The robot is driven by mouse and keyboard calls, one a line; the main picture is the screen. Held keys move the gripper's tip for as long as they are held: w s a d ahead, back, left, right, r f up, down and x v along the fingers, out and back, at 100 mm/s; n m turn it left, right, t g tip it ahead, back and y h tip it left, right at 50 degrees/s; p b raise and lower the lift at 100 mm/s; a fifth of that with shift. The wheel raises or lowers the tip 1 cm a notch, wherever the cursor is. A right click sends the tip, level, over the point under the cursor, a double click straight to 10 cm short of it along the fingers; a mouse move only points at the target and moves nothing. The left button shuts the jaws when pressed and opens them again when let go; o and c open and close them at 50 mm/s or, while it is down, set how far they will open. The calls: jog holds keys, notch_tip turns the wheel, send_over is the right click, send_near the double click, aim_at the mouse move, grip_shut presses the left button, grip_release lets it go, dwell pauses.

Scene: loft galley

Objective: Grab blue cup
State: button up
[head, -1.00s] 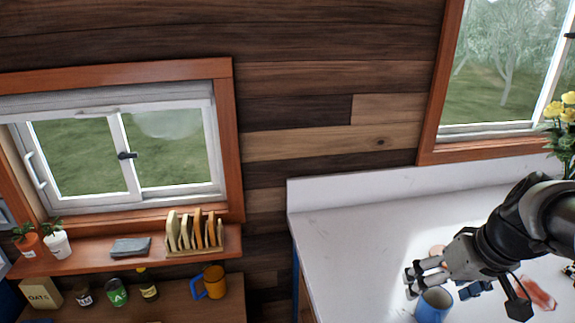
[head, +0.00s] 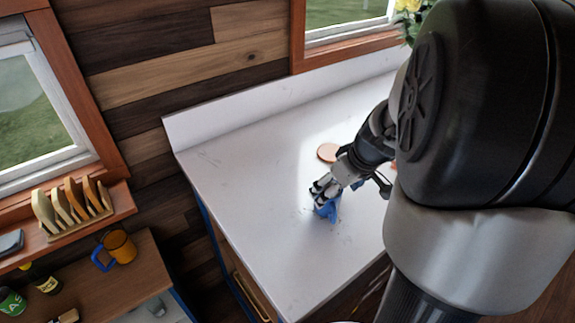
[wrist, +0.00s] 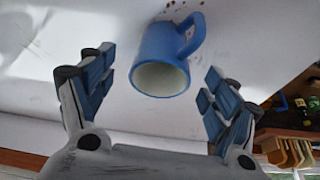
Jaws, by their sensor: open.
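The blue cup (head: 329,211) stands on the white counter in the head view, partly hidden by my gripper (head: 325,190). In the wrist view the cup (wrist: 156,60) shows its pale inside, with its mouth facing my gripper (wrist: 160,75) and its handle at the upper right. My gripper is open, with one finger to the left of the cup and one to the right. Gaps show between the cup and both fingers in the wrist view.
A round peach-coloured item (head: 328,152) lies on the white counter (head: 255,170) behind my gripper. The counter's left part is clear.

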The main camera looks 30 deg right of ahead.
jog(key=b+x, duration=0.2)
jog(key=x, duration=0.3)
jog(key=shift+s+a+f, duration=0.1)
jog(key=shift+s+f, duration=0.05)
jog(key=shift+f, duration=0.15)
jog(key=shift+r, duration=0.1)
jog(key=shift+c, duration=0.5)
jog(key=c, duration=1.2)
